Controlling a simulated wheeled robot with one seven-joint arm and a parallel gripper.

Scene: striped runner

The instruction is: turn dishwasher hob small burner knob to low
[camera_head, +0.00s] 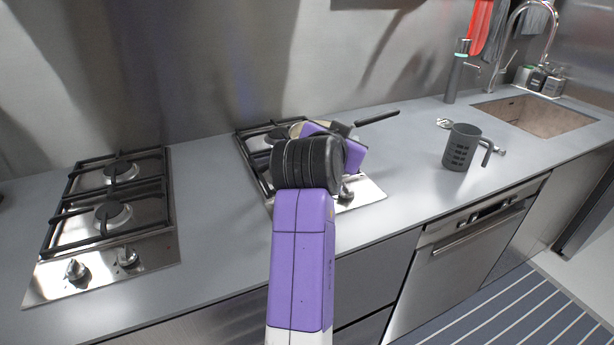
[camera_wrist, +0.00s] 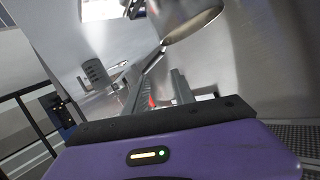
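The hob next to the dishwasher (camera_head: 372,193) is mostly hidden behind my arm in the head view. One of its front knobs (camera_head: 346,192) shows just right of my wrist; any other knob on this hob is hidden. The dishwasher (camera_head: 462,247) is shut, below the counter to the right.
A pan (camera_wrist: 192,22) with a long handle (camera_head: 377,117) sits at the back of this hob. A grey mug (camera_head: 462,148) stands on the counter to the right, before the sink (camera_head: 535,117). Another hob (camera_head: 150,262) lies to the left, with clear counter between.

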